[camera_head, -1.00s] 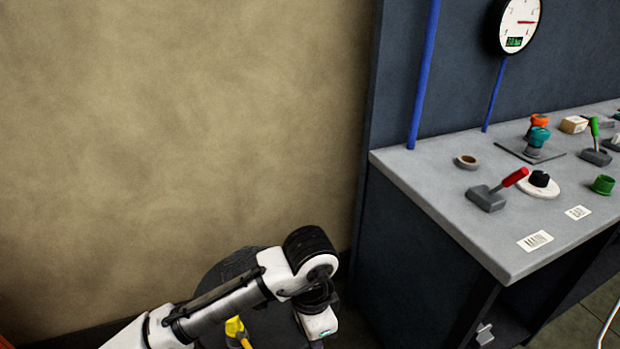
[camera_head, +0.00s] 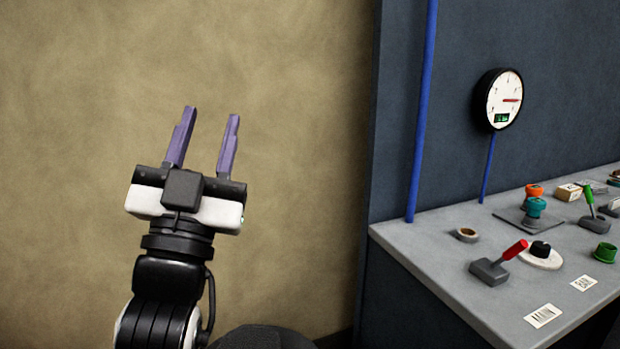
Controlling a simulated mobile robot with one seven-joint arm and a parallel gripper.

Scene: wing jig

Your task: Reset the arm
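My gripper (camera_head: 205,128) stands upright in front of the bare tan wall, left of the workbench. Its two purple fingers point up and are spread apart, with nothing between them. My wrist and forearm show below it, down to the bottom edge of the picture. The gripper touches nothing that I can see.
The grey bench (camera_head: 415,262) at the right holds a red-handled lever (camera_head: 500,262), a black knob (camera_head: 540,250), a green cap (camera_head: 605,252) and a tape ring (camera_head: 465,235). A blue pipe (camera_head: 421,120) and a gauge (camera_head: 499,100) are behind it. The wall side is clear.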

